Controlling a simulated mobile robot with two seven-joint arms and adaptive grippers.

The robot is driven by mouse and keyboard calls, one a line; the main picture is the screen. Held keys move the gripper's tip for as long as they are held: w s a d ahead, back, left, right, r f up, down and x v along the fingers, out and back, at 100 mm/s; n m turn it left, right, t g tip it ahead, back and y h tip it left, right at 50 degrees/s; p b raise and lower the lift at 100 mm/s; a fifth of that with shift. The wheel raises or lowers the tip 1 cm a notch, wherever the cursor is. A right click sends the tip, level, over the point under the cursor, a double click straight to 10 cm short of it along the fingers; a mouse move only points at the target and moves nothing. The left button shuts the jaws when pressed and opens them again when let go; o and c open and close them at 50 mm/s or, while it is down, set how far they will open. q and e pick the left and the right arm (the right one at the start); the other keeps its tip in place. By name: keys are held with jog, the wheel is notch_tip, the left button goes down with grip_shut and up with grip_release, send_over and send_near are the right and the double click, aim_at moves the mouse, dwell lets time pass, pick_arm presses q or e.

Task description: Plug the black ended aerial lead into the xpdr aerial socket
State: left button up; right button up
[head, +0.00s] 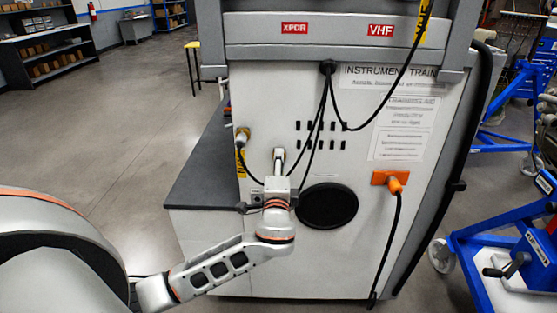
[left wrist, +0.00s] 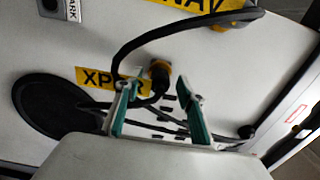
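My left gripper (left wrist: 158,103) is in front of the white cabinet face. In the left wrist view its two teal-edged fingers stand apart. A lead end with a brass-coloured ring and a black body (left wrist: 159,78) lies between and just beyond the fingertips, against the panel; I cannot tell whether the fingers touch it. A yellow XPDR tag (left wrist: 97,78) is beside it. A red XPDR label (head: 295,27) is on the upper beam in the head view; no socket is clearly visible there. My right gripper is not in view.
A second connector (left wrist: 235,17) near a yellow NAV tag has a black cable looping towards my fingers. Black leads come from a cabinet port (head: 328,67). An orange plug (head: 396,184) and a round black grille (head: 328,206) are on the face. Open floor lies left.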

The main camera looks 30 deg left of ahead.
pick_arm(q)
jog(key=shift+w+a, duration=0.2)
jog(key=shift+w, duration=0.05)
dwell(1.0)
grip_shut()
